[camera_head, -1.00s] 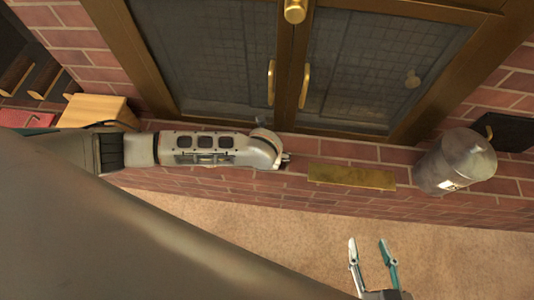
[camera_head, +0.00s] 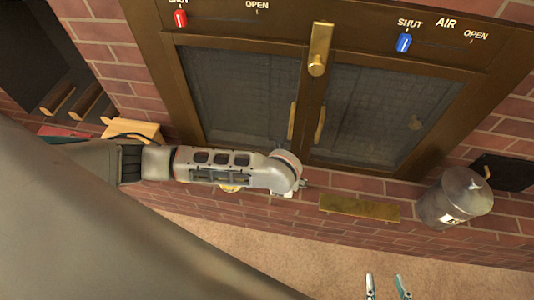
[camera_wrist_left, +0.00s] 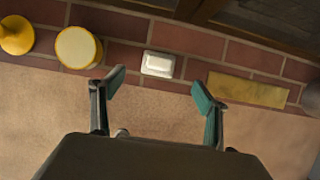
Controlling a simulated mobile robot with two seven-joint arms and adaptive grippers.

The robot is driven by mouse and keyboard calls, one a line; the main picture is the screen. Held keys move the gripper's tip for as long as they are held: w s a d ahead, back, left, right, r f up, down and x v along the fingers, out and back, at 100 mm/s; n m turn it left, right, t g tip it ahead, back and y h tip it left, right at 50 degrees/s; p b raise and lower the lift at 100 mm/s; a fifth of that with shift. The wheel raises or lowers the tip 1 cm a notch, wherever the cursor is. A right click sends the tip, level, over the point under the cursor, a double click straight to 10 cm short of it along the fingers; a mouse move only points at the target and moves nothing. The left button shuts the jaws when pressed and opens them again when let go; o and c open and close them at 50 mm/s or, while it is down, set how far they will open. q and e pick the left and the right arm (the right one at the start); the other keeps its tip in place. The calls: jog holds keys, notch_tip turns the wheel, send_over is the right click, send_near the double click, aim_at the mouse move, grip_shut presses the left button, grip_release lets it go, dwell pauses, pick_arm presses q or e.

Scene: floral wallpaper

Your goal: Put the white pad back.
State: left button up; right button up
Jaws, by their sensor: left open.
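The white pad (camera_wrist_left: 158,64) is a small white block lying on the brick ledge in the left wrist view, between a yellow-rimmed round thing and a brass plate. In the head view only a white sliver (camera_head: 281,195) shows below my left arm, probably the pad. My left gripper (camera_wrist_left: 158,88) is open and empty, its fingertips apart on either side of the pad's line, with the pad ahead of them. It is hidden behind my arm in the head view. My right gripper (camera_head: 386,286) is open and empty, low over the tan floor.
A brass plate (camera_head: 358,208) and grey lidded canister (camera_head: 455,198) are on the ledge. Yellow things (camera_wrist_left: 78,47) and (camera_wrist_left: 16,36) stand at the left wrist view's left. Glazed double doors (camera_head: 378,110) with red (camera_head: 180,18) and blue (camera_head: 403,42) sliders stand behind.

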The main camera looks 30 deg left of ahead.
pick_arm(q)
jog(key=s+d+r+n+t+h, duration=0.1)
jog(key=s+d+n+h, duration=0.6)
jog(key=s+d+n, duration=0.45)
jog(key=s+a+r+n+t+y, duration=0.1)
jog(key=s+a+r+n+t, duration=0.1)
jog(key=a+n, duration=0.6)
jog(key=s+a+r+n+t+y, duration=0.2)
jog(key=s+a+n+t, duration=0.1)
jog(key=a+n, duration=0.5)
jog(key=shift+s+a, duration=0.3)
jog(key=shift+s, duration=0.1)
